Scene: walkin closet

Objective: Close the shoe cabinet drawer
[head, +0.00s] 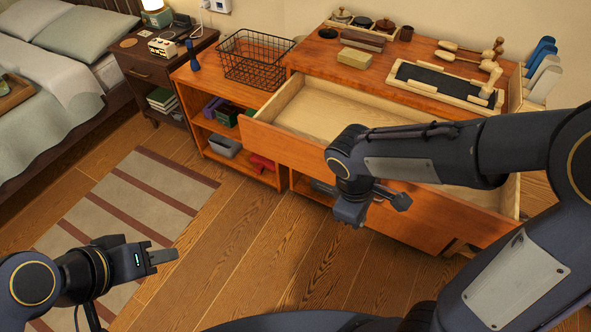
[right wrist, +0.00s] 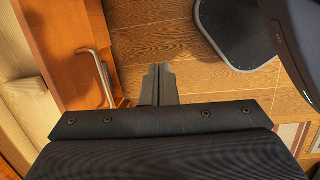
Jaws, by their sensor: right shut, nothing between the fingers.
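The shoe cabinet (head: 310,58) is orange-brown wood, and its wide top drawer (head: 283,140) stands pulled out, with a pale, empty-looking interior. My right arm crosses over the drawer and hides part of its front and inside. My right gripper (head: 375,212) points down just in front of the drawer front. In the right wrist view its fingers (right wrist: 158,85) are together and empty. A metal bar handle (right wrist: 101,78) on a wooden front is close to the left of them, apart from them. My left gripper (head: 163,258) is over the floor at lower left, far from the drawer; its finger gap is unclear.
The cabinet top holds a wire basket (head: 252,62), a tan block (head: 355,58) and a dark tray (head: 440,82). Open shelves (head: 243,165) stand left of the drawer. A bed (head: 50,95) and nightstand (head: 150,72) are at left. Wooden floor (head: 240,245) in front is clear.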

